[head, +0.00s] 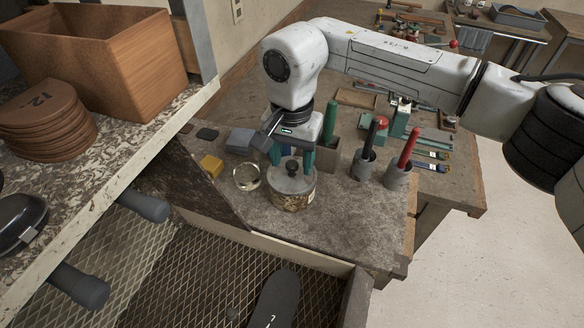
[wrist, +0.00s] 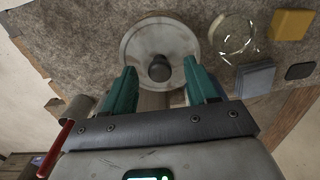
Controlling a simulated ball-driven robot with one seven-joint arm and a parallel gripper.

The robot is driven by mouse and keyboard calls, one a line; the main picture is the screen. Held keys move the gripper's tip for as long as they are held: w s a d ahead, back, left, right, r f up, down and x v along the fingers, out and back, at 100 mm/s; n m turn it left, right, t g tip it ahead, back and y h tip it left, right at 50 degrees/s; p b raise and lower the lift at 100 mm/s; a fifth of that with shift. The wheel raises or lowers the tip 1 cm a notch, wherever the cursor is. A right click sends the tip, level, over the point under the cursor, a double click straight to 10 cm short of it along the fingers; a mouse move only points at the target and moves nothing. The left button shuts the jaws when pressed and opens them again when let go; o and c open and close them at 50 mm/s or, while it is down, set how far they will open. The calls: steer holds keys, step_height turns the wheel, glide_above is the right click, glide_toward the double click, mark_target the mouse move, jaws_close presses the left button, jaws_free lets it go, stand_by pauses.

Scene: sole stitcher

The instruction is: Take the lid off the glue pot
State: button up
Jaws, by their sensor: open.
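The glue pot (head: 291,198) stands upright on the workbench, with a mottled brownish side. Its grey round lid (head: 293,178) sits on top and has a dark knob (head: 291,167). In the wrist view the lid (wrist: 140,45) fills the top centre, and its knob (wrist: 159,68) lies between my teal fingertips. My gripper (head: 291,160) is above the lid, pointing down. It is open in the wrist view (wrist: 160,85), with a finger on each side of the knob and gaps between. Whether the fingertips touch the lid is unclear.
A glass dish (head: 247,178), a yellow block (head: 212,166) and a grey block (head: 241,140) lie left of the pot. Grey cups (head: 397,178) with coloured-handled tools stand to the right. The bench front beside the pot is clear. A shelf with a wooden box (head: 100,50) is at left.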

jaws_close()
stand_by(0.5)
steer(key=shift+r, duration=0.1)
